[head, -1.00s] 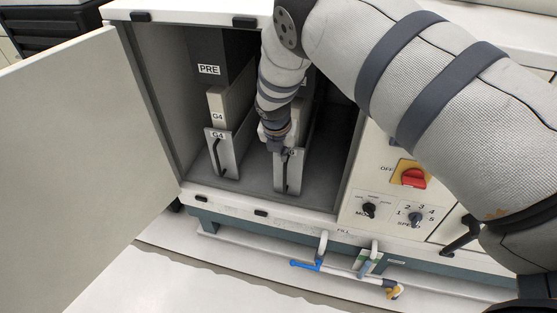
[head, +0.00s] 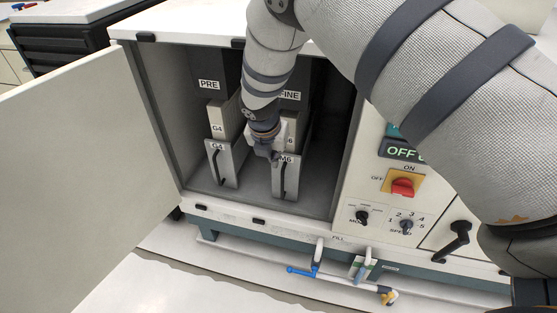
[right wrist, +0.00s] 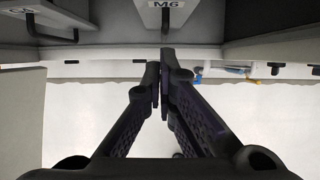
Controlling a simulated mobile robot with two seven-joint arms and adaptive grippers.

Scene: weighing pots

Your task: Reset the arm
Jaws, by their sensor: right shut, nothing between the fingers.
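My right gripper (head: 270,155) is in the open cabinet's mouth, in front of the FINE bay and close to the upper edge of the M6 holder (head: 292,178). It is shut and empty; in the right wrist view its two dark fingers (right wrist: 161,62) meet at the tips. Whether it touches the holder cannot be told. The right arm covers part of the FINE bay. The M6 label also shows at the top of the right wrist view. My left gripper is not in view.
The cabinet door (head: 80,160) stands open at left. The G4 holder (head: 222,165) sits below the PRE label. To the right are a red switch (head: 402,187), knobs and a black handle (head: 453,241). A blue-handled pipe (head: 302,271) runs below the cabinet.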

